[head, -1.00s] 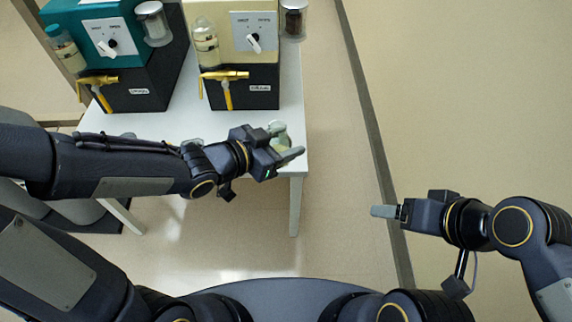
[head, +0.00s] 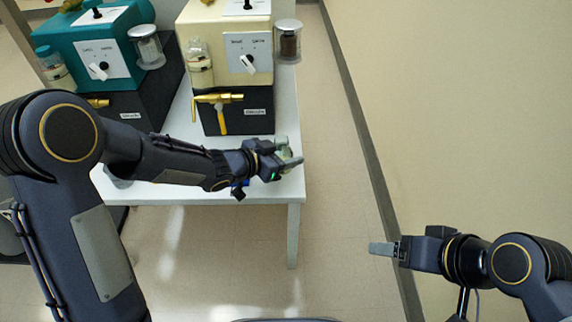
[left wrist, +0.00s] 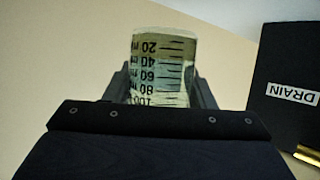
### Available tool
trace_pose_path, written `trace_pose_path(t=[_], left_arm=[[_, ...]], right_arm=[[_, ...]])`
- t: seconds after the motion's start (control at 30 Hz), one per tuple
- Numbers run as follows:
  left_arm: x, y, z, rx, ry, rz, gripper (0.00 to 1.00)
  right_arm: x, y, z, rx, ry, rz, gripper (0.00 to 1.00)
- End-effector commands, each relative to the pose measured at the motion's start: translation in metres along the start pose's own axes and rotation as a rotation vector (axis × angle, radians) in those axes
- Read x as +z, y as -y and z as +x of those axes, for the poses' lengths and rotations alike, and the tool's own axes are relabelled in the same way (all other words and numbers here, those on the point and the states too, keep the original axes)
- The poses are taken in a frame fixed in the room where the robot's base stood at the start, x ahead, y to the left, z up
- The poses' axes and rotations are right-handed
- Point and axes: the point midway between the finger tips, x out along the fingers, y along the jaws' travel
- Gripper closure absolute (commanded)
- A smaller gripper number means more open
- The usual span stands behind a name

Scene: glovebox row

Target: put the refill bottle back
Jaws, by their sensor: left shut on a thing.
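My left gripper (head: 286,161) is shut on a clear, pale-green graduated bottle (head: 283,148). It is over the white table's front right corner. In the left wrist view the bottle (left wrist: 163,65) sits between the fingers, with black marks from 20 to 100 facing the camera. Its lower part is hidden by the gripper. I cannot tell whether it touches the table. My right gripper (head: 383,249) is out to the right over the floor, away from everything; its finger gap does not show.
A cream machine (head: 222,45) with a brass tap (head: 218,99) and a side bottle (head: 200,68) stands behind my left gripper. A jar (head: 288,42) is at its right. A teal machine (head: 92,47) stands further left. The white table (head: 262,190) has bare space in front.

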Motion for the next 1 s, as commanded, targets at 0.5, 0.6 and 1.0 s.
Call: trace_pose_path(t=[0.5,0.6,1.0], left_arm=[[0.035,0.007,0.022,0.000,-0.002,0.002,0.78],[0.034,0.007,0.021,0.000,-0.002,0.001,0.78],[0.038,0.007,0.023,0.000,-0.001,0.001,0.28]], right_arm=[[0.007,-0.007,0.015,0.000,0.000,0.000,0.25],[0.007,-0.006,0.014,0.000,0.000,0.000,0.25],[0.008,-0.008,0.017,0.000,0.000,0.000,0.25]])
